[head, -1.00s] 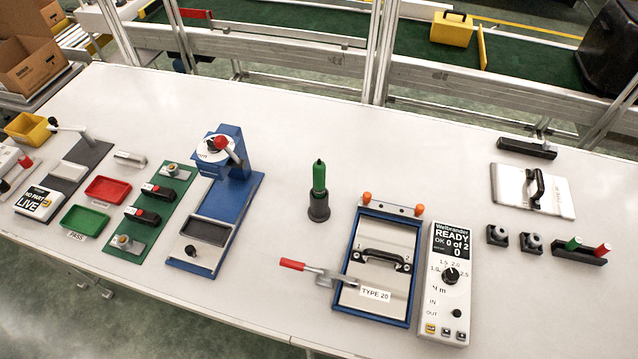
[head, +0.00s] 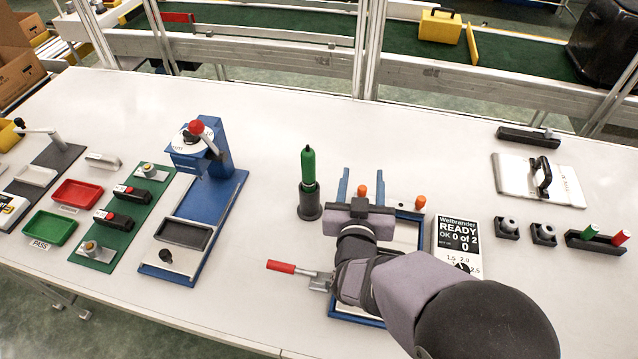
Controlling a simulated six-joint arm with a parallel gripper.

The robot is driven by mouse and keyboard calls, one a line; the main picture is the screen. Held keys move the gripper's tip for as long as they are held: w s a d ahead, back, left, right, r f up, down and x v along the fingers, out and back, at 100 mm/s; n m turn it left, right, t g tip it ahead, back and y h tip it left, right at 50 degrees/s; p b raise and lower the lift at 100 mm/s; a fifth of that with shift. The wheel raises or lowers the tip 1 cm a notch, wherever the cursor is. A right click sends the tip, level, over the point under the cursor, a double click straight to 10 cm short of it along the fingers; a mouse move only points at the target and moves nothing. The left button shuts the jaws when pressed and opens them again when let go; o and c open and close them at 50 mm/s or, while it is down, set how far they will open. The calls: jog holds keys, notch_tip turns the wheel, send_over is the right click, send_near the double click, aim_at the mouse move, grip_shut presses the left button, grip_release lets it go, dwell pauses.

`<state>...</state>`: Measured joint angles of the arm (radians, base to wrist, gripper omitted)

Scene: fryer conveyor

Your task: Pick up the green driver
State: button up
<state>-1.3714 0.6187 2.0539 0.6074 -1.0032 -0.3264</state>
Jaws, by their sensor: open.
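The green driver (head: 308,167) stands upright in a dark round holder (head: 309,204) on the white table, near the middle of the head view. My gripper (head: 365,178) is to the right of the driver and apart from it. Its two blue fingers are spread open and empty, pointing toward the back of the table. My wrist and arm come in from the lower right and hide much of the blue-framed fixture and part of the Welbrander box.
The blue-framed fixture (head: 338,308) with orange knobs and a red-handled clamp (head: 281,267) lies under my arm. A blue press (head: 205,190) stands left of the driver. The Welbrander box (head: 458,236) is at right. The table behind the driver is clear.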

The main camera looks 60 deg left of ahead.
aim_at(309, 165)
jog(key=s+a+y, duration=0.1)
jog(key=s+a, duration=0.1)
jog(key=s, duration=0.1)
jog(key=s+a+y, duration=0.1)
jog(key=s+a, duration=0.1)
jog(key=s, duration=0.1)
jog(key=s+a+r+n+y+p, duration=0.1)
jog(key=s+a, duration=0.1)
jog(key=s, duration=0.1)
jog(key=shift+a+r, duration=0.1)
jog(key=shift+a, duration=0.1)
jog(key=shift+w+a+g, duration=0.1)
jog(key=shift+a+g, duration=0.3)
jog(key=shift+a, duration=0.1)
jog(key=shift+p+x, duration=2.05)
jog(key=shift+x, duration=1.65)
jog(key=shift+c, duration=0.2)
jog(key=c, duration=1)
jog(key=shift+a, duration=0.1)
grip_shut()
jog(key=shift+r, duration=0.15)
